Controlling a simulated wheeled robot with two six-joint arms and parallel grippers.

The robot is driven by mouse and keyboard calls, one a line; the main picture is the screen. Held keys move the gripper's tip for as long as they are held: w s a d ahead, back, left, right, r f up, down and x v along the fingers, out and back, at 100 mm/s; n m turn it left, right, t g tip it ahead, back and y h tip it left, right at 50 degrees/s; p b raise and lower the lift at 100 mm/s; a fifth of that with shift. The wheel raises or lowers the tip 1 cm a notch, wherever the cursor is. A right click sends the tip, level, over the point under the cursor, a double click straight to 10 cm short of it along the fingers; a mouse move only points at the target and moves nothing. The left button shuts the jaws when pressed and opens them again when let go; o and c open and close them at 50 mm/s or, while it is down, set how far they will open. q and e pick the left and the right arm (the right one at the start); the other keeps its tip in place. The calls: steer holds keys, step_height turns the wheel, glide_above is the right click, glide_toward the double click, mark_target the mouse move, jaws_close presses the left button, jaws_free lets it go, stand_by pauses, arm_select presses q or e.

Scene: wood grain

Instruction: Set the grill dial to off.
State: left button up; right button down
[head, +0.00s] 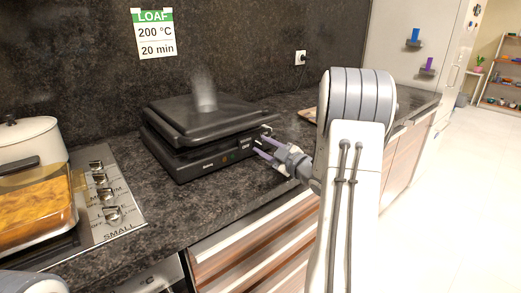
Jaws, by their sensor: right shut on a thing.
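The black contact grill (205,125) stands on the dark stone counter with its lid down. A faint wisp of steam or smoke rises above the lid. My right gripper (262,147) is at the right end of the grill's front face, with its purple-grey fingers pointing at it. It is shut on what appears to be the grill dial. The dial is mostly hidden by the fingers, so its setting cannot be read. My left gripper is not in view.
A stove panel with several knobs (112,214) lies at the left, beside a glass dish of orange-brown food (35,212) and a white lidded pot (28,135). A sign (154,34) and an outlet (300,57) are on the wall. Bare counter (175,215) lies before the grill.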

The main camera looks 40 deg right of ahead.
steer(key=shift+f+n+b, duration=0.1)
steer(key=shift+n+b, duration=0.4)
steer(key=shift+f+b, duration=0.1)
steer(key=shift+b, duration=0.3)
steer(key=shift+n+b, duration=1.1)
steer(key=shift+b, duration=0.05)
steer(key=c, duration=0.7)
jaws_free()
steer(key=shift+r, duration=0.2)
steer(key=shift+s, duration=0.1)
steer(key=shift+s+d+b, duration=0.15)
steer(key=shift+s+b, duration=0.05)
steer(key=shift+s, duration=1.55)
steer(key=shift+s+d+b, duration=0.15)
steer(key=shift+s, duration=1.55)
